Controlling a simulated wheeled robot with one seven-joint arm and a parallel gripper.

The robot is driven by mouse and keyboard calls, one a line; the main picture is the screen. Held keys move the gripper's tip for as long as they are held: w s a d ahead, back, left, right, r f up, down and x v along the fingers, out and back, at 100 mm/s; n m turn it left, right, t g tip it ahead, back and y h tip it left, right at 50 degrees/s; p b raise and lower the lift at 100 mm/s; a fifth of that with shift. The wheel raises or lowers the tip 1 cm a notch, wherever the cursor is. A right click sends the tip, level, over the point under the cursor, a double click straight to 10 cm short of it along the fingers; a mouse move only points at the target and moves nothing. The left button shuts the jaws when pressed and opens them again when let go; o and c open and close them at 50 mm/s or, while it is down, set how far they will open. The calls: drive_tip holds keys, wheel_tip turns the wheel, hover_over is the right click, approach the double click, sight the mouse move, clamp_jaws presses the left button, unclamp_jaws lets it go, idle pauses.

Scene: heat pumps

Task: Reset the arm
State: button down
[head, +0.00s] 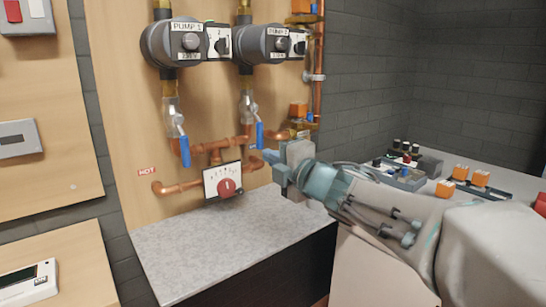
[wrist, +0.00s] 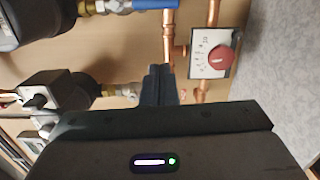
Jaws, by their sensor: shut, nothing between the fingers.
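My gripper (head: 280,172) reaches in from the right in the head view, in front of the lower copper pipes on the wooden board. In the wrist view my gripper (wrist: 160,72) has its dark fingers together, with nothing seen between them. The wrist picture is turned, with the pumps at the left. The mixing valve with a red knob and white dial plate (head: 224,184) is to the left of my gripper in the head view. It also shows at the upper right of the wrist view (wrist: 220,58). The fingertips overlap the copper pipe in the wrist view; I cannot tell whether they touch it.
Pump 1 (head: 187,42) and a second pump (head: 270,45) hang above. Blue-handled valves (head: 184,150) (head: 260,136) sit below them. A grey speckled counter (head: 225,236) is clear under the pipes. Orange and blue parts (head: 461,173) lie on the surface at the right, beyond my arm.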

drive_tip(key=s+d+m+g+h+p, duration=0.2)
drive_tip(key=s+d+m+h+p, duration=0.2)
drive_tip(key=d+m+h+p, duration=0.95)
drive_tip(key=s+d+f+m+g+y+p, duration=0.1)
drive_tip(key=s+m+g+p, duration=0.3)
drive_tip(key=s, duration=0.6)
drive_tip(key=s+d+f+m+g+y+p, duration=0.1)
drive_tip(key=s+d+f+m+g+p, duration=0.1)
drive_tip(key=s+m, duration=0.6)
drive_tip(key=s+f+g+p, duration=0.1)
drive_tip(key=s+g+p, duration=0.1)
drive_tip(key=g, duration=0.1)
drive_tip(key=shift+s+d+f+m+g+y+p, duration=0.2)
drive_tip(key=shift+s+d+m+g+y+p, duration=0.05)
drive_tip(key=shift+d+m+g+y+p, duration=0.1)
drive_tip(key=shift+d, duration=0.15)
